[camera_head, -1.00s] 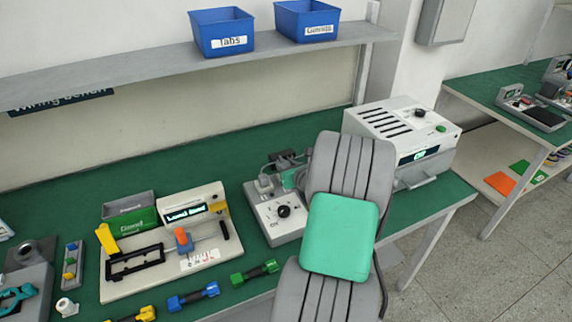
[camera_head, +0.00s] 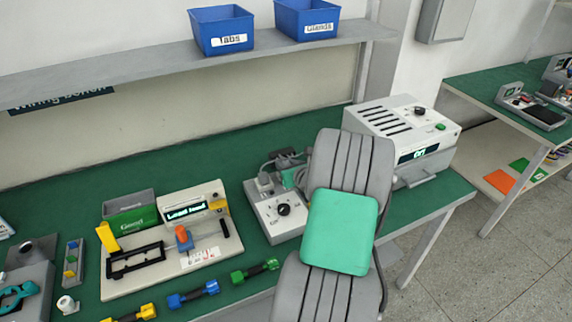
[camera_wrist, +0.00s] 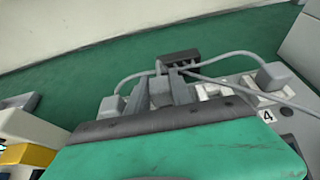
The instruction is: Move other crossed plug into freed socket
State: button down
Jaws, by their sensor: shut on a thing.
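The grey connection box (camera_head: 262,219) with a black knob stands on the green bench, left of my arm. My gripper (camera_wrist: 160,88) is at the box's back row, its fingers shut on a grey plug (camera_wrist: 160,94) with a cable rising from it. Another grey plug (camera_wrist: 112,106) sits to the left, and a third plug (camera_wrist: 271,76) to the right, by the label 4. Pale socket places (camera_wrist: 212,90) show between my gripper and the right plug. My gripper's green body hides the box's front. I cannot tell whether the held plug is seated or just above its socket.
A dark slotted block (camera_wrist: 180,60) with grey cables stands close behind the fingers. A white-grey machine (camera_head: 405,140) stands to the right. A fixture board (camera_head: 150,280) and several coloured-grip tools lie left. A shelf (camera_head: 150,68) with blue bins runs above.

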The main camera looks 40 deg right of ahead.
jog(key=shift+f+b, duration=0.4)
jog(key=shift+f, duration=0.45)
jog(key=c, duration=1.1)
grip_release()
jog(key=shift+o, duration=0.2)
jog(key=shift+s, duration=0.1)
jog(key=v, duration=0.7)
jog(key=shift+s+a+r, duration=0.15)
jog(key=shift+s, duration=0.15)
